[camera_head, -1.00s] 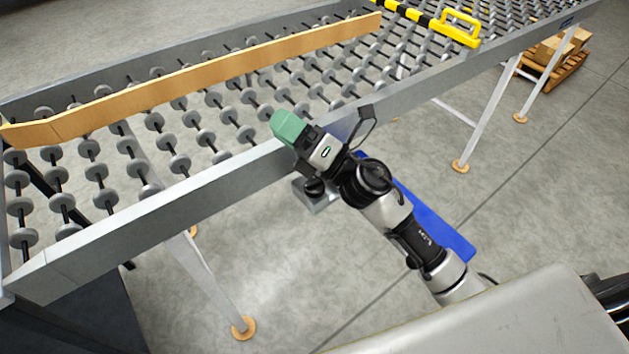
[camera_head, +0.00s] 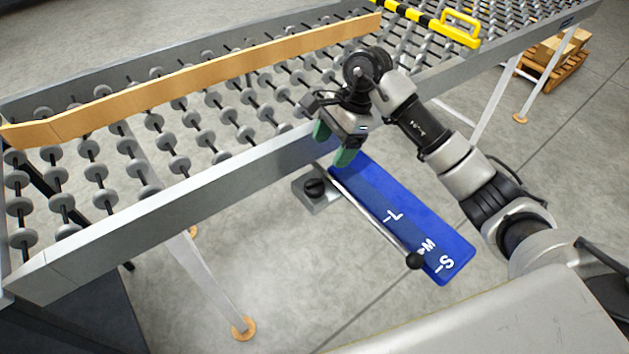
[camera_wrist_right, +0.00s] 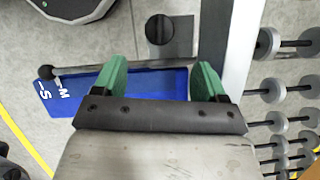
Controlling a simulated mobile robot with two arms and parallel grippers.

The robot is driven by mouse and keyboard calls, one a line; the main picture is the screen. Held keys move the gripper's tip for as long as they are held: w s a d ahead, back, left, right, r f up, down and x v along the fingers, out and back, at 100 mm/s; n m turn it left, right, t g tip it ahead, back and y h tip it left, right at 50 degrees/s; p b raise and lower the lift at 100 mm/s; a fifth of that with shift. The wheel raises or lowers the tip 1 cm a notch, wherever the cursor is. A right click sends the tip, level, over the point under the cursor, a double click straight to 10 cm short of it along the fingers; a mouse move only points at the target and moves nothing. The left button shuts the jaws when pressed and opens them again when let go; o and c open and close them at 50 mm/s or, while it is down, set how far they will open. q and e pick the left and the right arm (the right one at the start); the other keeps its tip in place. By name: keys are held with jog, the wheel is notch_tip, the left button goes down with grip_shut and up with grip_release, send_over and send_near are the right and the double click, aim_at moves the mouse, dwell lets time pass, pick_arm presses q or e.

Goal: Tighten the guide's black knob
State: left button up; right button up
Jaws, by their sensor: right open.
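The black knob (camera_head: 314,187) sits on a small grey block (camera_head: 322,202) at the near side rail. It also shows in the right wrist view (camera_wrist_right: 159,30) as a round cap with a raised bar, beyond the fingertips. A thin rod with a black ball end (camera_head: 414,261) runs from near the block across a blue plate (camera_head: 375,203) marked L, M and S. My right gripper (camera_head: 334,146) is open, its green fingers pointing down above the plate's far end, near the rail. The fingers are empty and apart from the knob. My left gripper is out of view.
The conveyor's side rail (camera_head: 232,180) runs beside the knob. A long wooden board (camera_head: 200,76) lies over the skate wheels. A yellow and black bar with a handle (camera_head: 460,30) crosses farther back. Boxes stand on a pallet (camera_head: 560,68) at far right.

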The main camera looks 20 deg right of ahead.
aim_at(315, 182)
jog(key=p+x, duration=0.1)
jog(key=x, duration=0.9)
jog(key=shift+a+f, duration=0.15)
jog(key=shift+f, duration=0.05)
jog(key=c, duration=0.9)
jog(key=shift+o, duration=0.2)
